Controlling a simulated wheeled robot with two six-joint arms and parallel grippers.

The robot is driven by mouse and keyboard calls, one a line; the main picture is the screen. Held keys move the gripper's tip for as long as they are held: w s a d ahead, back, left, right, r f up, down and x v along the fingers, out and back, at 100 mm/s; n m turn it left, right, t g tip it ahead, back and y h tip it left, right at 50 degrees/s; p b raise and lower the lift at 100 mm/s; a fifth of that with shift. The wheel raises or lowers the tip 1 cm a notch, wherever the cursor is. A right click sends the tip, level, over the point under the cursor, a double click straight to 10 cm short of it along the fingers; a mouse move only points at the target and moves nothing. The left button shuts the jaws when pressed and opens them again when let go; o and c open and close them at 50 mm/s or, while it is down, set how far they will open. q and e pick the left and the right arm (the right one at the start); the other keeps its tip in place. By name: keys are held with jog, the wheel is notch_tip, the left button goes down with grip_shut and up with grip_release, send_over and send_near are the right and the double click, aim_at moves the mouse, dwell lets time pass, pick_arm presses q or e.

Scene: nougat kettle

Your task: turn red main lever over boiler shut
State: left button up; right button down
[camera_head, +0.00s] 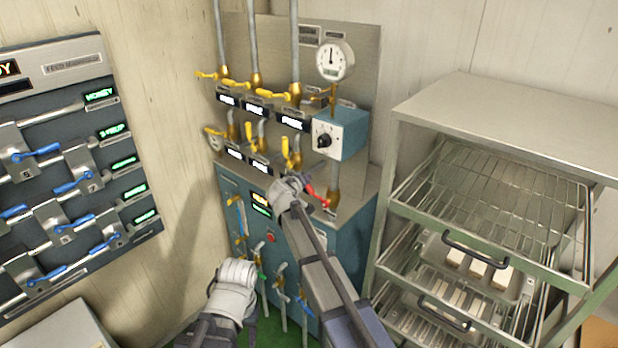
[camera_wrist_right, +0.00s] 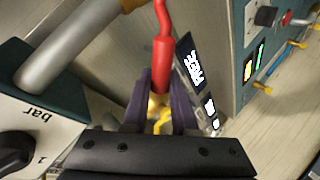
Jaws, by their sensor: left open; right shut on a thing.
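The red main lever (camera_head: 318,196) sticks out above the top of the teal boiler cabinet (camera_head: 352,225), beside a brass vertical pipe. In the right wrist view the red lever (camera_wrist_right: 162,62) runs down between the dark purple fingers of my right gripper (camera_wrist_right: 161,100), which is shut on its grip. In the head view my right gripper (camera_head: 298,188) is at the lever, its fingers largely hidden by its own wrist. My left gripper (camera_head: 236,272) is open and low in front of the cabinet, apart from the lever.
A blue box with a black knob (camera_head: 341,134) and a round gauge (camera_head: 335,60) stand close above the lever. Yellow-handled valves (camera_head: 252,138) are to its left. A wire-shelf rack (camera_head: 480,215) stands at the right, and a panel of blue levers (camera_head: 75,180) at the left.

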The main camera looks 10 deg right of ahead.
notch_tip(320, 180, down, 7)
jog(key=w+a+n+g+h+b, duration=0.1)
jog(key=w+n+g+h+b, duration=0.1)
jog(key=n+g+b, duration=0.1)
jog(key=shift+a+r+n+g+b, duration=0.15)
jog(key=shift+a+n+g+b, duration=0.2)
jog(key=shift+n+g, duration=0.4)
jog(key=shift+s+d+h, duration=0.1)
jog(key=shift+h, duration=0.2)
jog(key=c, duration=0.7)
grip_release()
jog(key=shift+r, duration=0.1)
